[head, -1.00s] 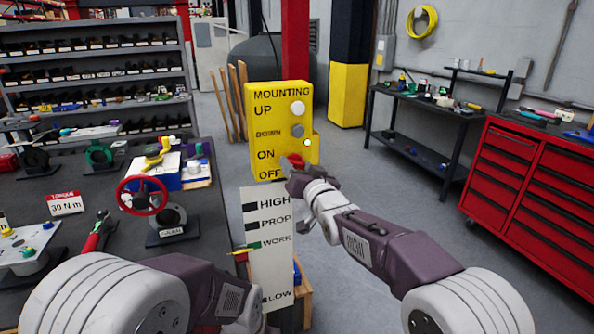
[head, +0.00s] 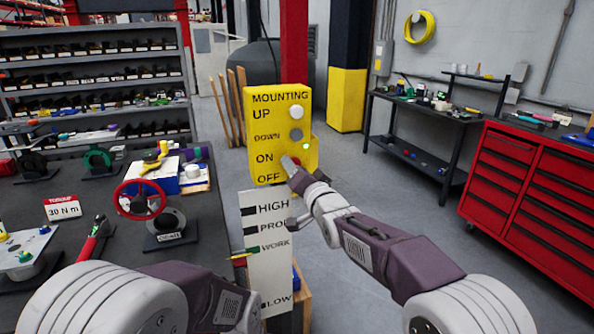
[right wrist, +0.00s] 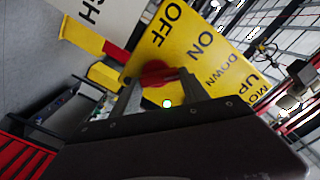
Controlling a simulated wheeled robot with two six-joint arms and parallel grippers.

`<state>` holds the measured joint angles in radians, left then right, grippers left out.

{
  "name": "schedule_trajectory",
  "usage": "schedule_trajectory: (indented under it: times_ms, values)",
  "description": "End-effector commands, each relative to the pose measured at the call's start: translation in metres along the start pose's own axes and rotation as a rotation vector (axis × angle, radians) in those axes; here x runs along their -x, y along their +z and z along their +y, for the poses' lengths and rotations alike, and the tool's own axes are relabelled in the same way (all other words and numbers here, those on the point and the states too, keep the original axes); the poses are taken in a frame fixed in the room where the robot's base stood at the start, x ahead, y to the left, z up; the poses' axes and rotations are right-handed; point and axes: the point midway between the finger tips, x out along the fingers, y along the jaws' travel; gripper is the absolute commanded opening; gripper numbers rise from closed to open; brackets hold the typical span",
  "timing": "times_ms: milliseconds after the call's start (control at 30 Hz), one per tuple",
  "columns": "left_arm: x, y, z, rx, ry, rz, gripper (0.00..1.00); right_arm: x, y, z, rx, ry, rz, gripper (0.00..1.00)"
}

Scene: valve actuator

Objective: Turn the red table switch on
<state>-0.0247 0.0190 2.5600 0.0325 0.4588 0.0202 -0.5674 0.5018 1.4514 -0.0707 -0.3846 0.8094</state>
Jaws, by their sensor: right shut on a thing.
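The yellow control box (head: 263,98) stands in the middle of the head view, lettered MOUNTING, UP, DOWN, ON and OFF. Its red switch (right wrist: 156,70) is beside the ON and OFF words; in the head view my right gripper (head: 289,163) mostly hides it. In the right wrist view my right gripper (right wrist: 160,90) has one finger on each side of the red switch and is shut on it. Which way the switch points is hard to tell.
A white board (head: 255,220) marked HIGH to LOW stands below the box. A dark bench (head: 105,225) at left carries a red handwheel (head: 140,200). A red tool cabinet (head: 525,190) stands at right, with open floor between.

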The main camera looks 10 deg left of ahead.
Motion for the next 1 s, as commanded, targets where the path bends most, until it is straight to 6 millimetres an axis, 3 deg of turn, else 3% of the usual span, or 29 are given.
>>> schedule_trajectory:
  times_ms: [233, 267, 300, 333, 667, 767, 1000]
  values:
    - [0.0, 0.0, 0.0, 0.0, 0.0, 0.0, 0.36, 0.0, 0.004, 0.002, 0.001, 0.006, -0.008, 0.12]
    - [0.0, 0.0, 0.0, 0.0, 0.0, 0.0, 0.36, 0.0, 0.004, 0.002, 0.001, 0.006, -0.008, 0.61]
    - [0.0, 0.0, 0.0, 0.0, 0.0, 0.0, 0.36, 0.0, 0.003, 0.002, 0.001, 0.005, -0.007, 0.72]
    - [0.0, 0.0, 0.0, 0.0, 0.0, 0.0, 0.36, 0.0, 0.003, 0.002, 0.001, 0.005, -0.007, 0.75]
    - [-0.002, 0.0, 0.0, 0.0, 0.0, 0.0, 0.36, 0.003, 0.002, 0.001, 0.001, 0.002, -0.003, 0.75]
    - [-0.007, 0.001, 0.0, 0.0, 0.0, 0.0, 0.36, 0.015, 0.002, 0.002, 0.001, 0.001, -0.002, 0.75]
    - [-0.021, 0.002, 0.0, 0.0, 0.0, 0.0, 0.36, 0.066, 0.003, 0.002, 0.001, 0.001, -0.002, 0.75]
